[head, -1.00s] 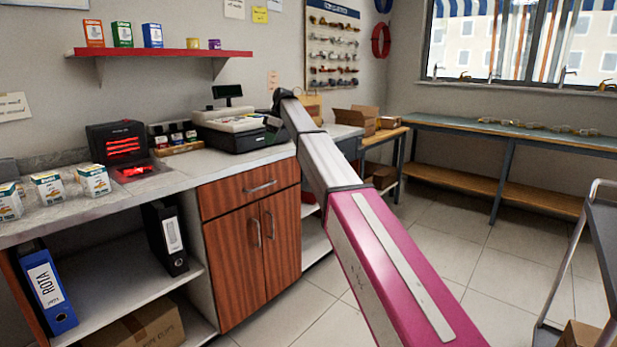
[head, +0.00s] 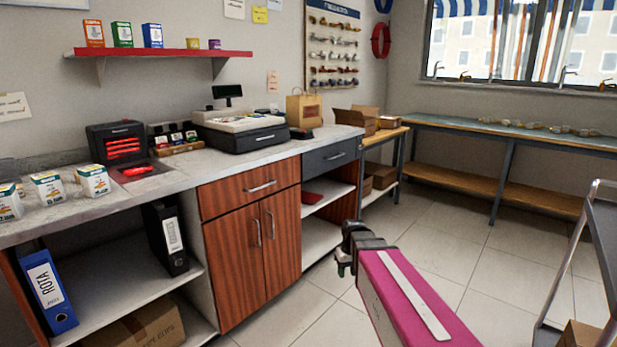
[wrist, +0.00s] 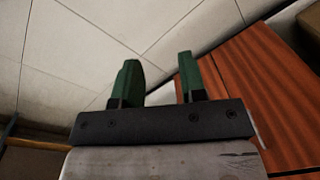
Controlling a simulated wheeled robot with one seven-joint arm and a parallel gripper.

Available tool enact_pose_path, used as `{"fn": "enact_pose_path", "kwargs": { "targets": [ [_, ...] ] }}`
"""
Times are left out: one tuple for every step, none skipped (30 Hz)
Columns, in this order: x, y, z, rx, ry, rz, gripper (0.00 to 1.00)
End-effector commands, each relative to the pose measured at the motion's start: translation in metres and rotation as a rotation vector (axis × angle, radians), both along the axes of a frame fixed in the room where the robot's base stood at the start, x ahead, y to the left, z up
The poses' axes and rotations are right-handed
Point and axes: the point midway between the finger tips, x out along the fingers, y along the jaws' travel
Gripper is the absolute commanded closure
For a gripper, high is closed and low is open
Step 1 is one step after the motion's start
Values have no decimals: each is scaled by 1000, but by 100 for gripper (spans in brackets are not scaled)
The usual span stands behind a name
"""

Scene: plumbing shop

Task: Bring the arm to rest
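My arm shows in the lower right of the head view as a magenta link with a pale stripe, folded back from the counter. My gripper (head: 343,262) is at its end, small and partly hidden in the head view, in front of the cabinet and over the floor. In the wrist view my gripper (wrist: 160,85) shows two green fingers standing apart, with nothing between them but floor tiles behind. The fingers touch nothing that I can see.
The wooden cabinet (head: 250,255) stands left of my gripper; its doors also show in the wrist view (wrist: 275,95). The counter (head: 160,185) holds a cash register (head: 243,138) and small boxes. A grey trolley (head: 603,225) stands at right. Tiled floor (head: 450,245) between is clear.

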Motion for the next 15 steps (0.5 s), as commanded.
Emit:
{"fn": "enact_pose_path", "kwargs": {
  "targets": [
    [-35, -13, -10, -14, 8, -54, 62],
    [-47, -18, -16, -21, 10, -85, 62],
    [-61, -25, -22, -30, 12, -123, 62],
    [-71, -30, -26, -37, 13, -149, 62],
    [-80, -34, -30, -43, 15, -172, 62],
    [-90, -38, -33, -49, 15, -199, 62],
    [-96, -41, -36, -52, 15, -217, 62],
    [-102, -43, -38, -56, 16, -232, 62],
    [-107, -46, -40, -61, 17, -249, 62],
    [-110, -47, -42, -63, 17, -258, 62],
    [-112, -48, -42, -65, 16, -265, 62],
    [-114, -49, -43, -66, 16, -271, 62],
    [-114, -50, -44, -67, 16, -275, 62],
    [-115, -50, -44, -68, 15, -278, 62],
    [-114, -50, -44, -68, 15, -279, 62]
  ]
}}
